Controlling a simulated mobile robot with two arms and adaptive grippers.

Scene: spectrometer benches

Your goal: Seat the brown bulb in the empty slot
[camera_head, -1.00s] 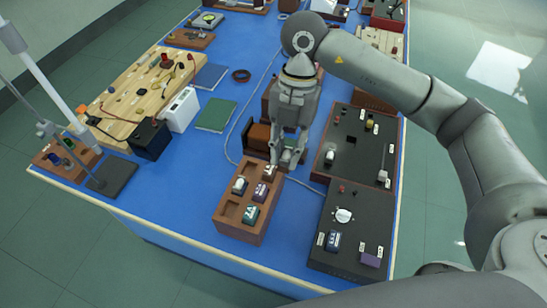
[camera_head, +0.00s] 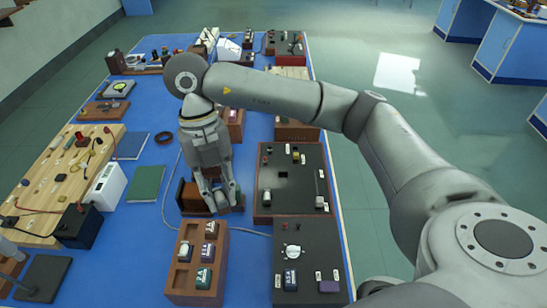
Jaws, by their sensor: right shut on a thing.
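My right gripper (camera_head: 220,207) hangs fingers down just behind the wooden rack (camera_head: 172,292), in front of a brown block-like stand (camera_head: 189,197). Its fingers are close together on a small thing that they mostly hide; its colour cannot be told. The rack holds a dark brown labelled piece (camera_head: 211,228), a purple one (camera_head: 207,252) and a green one (camera_head: 203,278) in its right column. Whether the brown piece is the brown bulb cannot be told. My left gripper is out of view.
Two dark instrument boxes stand right of the rack: the rear one (camera_head: 285,190) has small knobs, the front one (camera_head: 305,250) a white dial. A green book (camera_head: 146,184) and a white box (camera_head: 106,186) lie left. Blue tabletop between them is clear.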

